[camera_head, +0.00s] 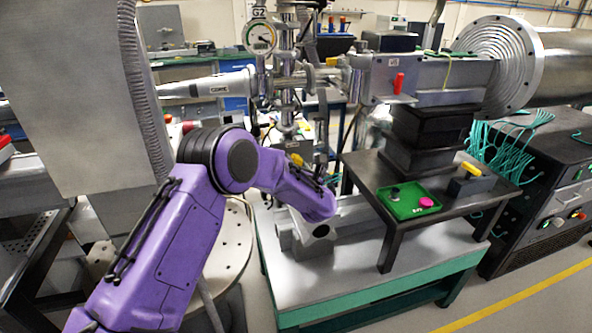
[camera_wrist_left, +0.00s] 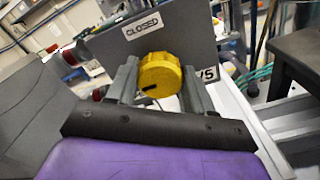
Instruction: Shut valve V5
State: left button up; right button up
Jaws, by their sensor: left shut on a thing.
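The yellow round knob (camera_wrist_left: 160,76) of valve V5 stands in front of a grey plate (camera_wrist_left: 205,32) in the left wrist view. The plate carries a CLOSED sign (camera_wrist_left: 142,27) above the knob and a V5 label (camera_wrist_left: 208,74) at its right. A black mark on the knob points to the lower left, away from the sign. My left gripper (camera_wrist_left: 161,82) has one finger on each side of the knob and is shut on it. In the head view, my purple left arm reaches over the bench, and its wrist hides most of the valve. My right gripper is not in view.
A dark side table (camera_head: 368,180) holds a green tray (camera_head: 402,211) with a pink piece. A red handle (camera_head: 398,83) stands on the beamline behind. A round gauge (camera_head: 261,38) on a metal column is close behind my arm. A large flanged cylinder (camera_head: 496,62) is at the right.

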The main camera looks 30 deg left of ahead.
pick_arm(q)
jog(key=shift+f+m, duration=0.15)
jog(key=shift+m, duration=8.95)
jog(key=shift+d, duration=0.1)
jog(key=o, duration=1)
